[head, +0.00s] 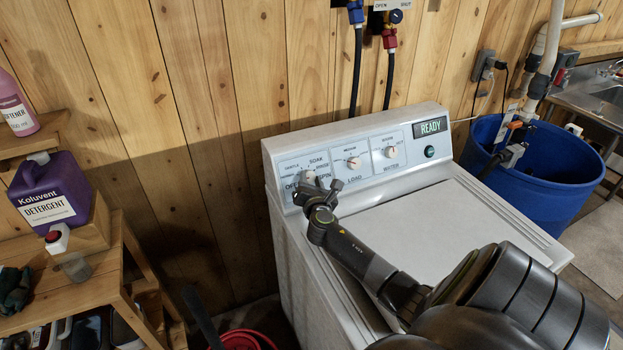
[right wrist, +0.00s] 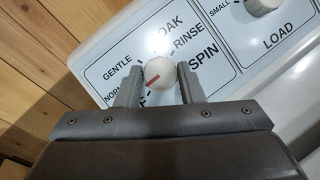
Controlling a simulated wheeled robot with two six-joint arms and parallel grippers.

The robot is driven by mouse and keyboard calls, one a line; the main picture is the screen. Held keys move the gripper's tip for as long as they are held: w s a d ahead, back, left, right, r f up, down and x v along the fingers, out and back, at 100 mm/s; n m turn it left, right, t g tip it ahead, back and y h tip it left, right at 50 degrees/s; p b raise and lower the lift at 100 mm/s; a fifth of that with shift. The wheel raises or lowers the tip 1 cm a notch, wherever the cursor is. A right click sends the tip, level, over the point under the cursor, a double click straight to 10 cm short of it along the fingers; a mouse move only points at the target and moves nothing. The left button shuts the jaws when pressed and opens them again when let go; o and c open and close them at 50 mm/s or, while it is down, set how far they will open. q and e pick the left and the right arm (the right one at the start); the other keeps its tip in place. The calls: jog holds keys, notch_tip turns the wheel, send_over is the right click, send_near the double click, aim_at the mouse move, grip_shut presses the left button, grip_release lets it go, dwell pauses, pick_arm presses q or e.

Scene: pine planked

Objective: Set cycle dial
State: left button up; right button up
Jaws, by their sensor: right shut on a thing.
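The washing machine (head: 345,225) stands against the plank wall with a sloped control panel. Its cycle dial (head: 309,177) is the leftmost knob, ringed by labels such as SOAK, RINSE, SPIN and OFF. In the right wrist view the dial (right wrist: 160,71) is white, with a red mark pointing to the lower left, between NORMAL and the partly hidden OFF label. My right gripper (head: 316,184) is shut on the dial, one finger on each side; the fingers also show in the right wrist view (right wrist: 160,84). The display (head: 430,127) reads READY. My left gripper is out of view.
The load knob (head: 353,162) and water knob (head: 390,152) sit right of the dial. A blue tub (head: 540,175) stands right of the machine. A wooden shelf (head: 60,298) with a purple detergent jug (head: 50,190) is at left. My right arm crosses above the lid.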

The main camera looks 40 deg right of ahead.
jog(key=shift+r+m+g+h+p, duration=0.1)
jog(key=shift+m+g+h+p, duration=0.3)
jog(key=shift+m, duration=0.9)
jog(key=shift+r+m+g+h+p, duration=0.1)
jog(key=shift+m+g+p, duration=0.6)
jog(key=shift+m, duration=0.6)
jog(key=shift+f+g, duration=0.1)
jog(key=shift+g, duration=0.2)
jog(key=o, duration=1)
jog(key=shift+a, duration=0.1)
jog(key=b+v, duration=0.2)
jog(key=v, duration=1.5)
jog(key=shift+s+a+b, duration=0.1)
jog(key=shift+s+b, duration=0.05)
jog(key=shift+b, duration=0.25)
